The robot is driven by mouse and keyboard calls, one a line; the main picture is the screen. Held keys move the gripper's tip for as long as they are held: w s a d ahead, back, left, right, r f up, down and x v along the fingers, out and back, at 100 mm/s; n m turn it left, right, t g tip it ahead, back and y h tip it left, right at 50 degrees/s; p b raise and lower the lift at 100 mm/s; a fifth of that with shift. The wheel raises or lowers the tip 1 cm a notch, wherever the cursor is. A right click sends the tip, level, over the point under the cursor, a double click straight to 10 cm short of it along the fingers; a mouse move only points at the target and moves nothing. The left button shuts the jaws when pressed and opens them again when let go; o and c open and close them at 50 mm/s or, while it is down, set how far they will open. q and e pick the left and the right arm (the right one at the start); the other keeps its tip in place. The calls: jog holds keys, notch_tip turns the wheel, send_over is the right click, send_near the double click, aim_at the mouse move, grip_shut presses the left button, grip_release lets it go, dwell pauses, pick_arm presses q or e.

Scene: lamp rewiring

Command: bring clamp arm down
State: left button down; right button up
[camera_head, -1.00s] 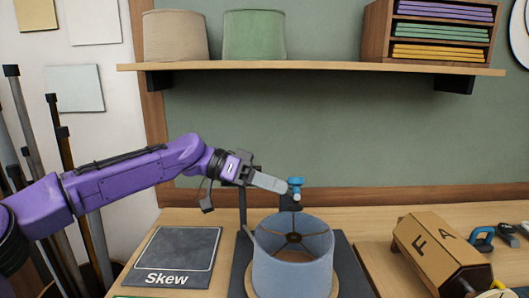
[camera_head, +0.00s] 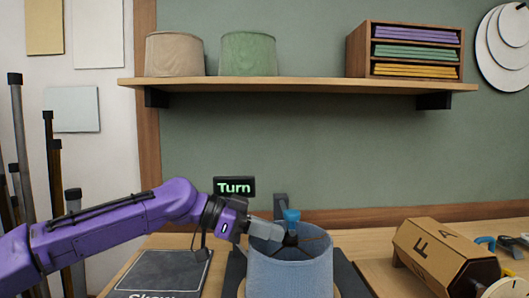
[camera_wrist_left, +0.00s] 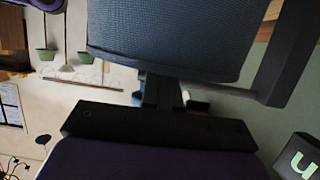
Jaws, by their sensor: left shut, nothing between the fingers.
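The blue lampshade (camera_head: 290,272) stands upright on a dark base in the head view. The blue knob of the clamp arm (camera_head: 291,215) sits at the shade's top opening, with a dark part below it. I cannot tell whether it touches the shade's inner frame. My right gripper is not in view.
A "Turn" sign (camera_head: 234,187) stands behind my left wrist. A shelf (camera_head: 300,86) with two lampshades and a rack runs above.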

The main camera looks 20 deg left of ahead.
pick_arm(q)
jog(key=shift+f, duration=0.1)
dwell(0.4)
jog(key=d+r+p+v, duration=0.1)
jog(key=r+p+v, duration=0.1)
jog(key=v, duration=1.1)
jog(key=shift+r+p, duration=0.25)
jog(key=shift+p, duration=0.45)
jog(key=shift+s, duration=0.1)
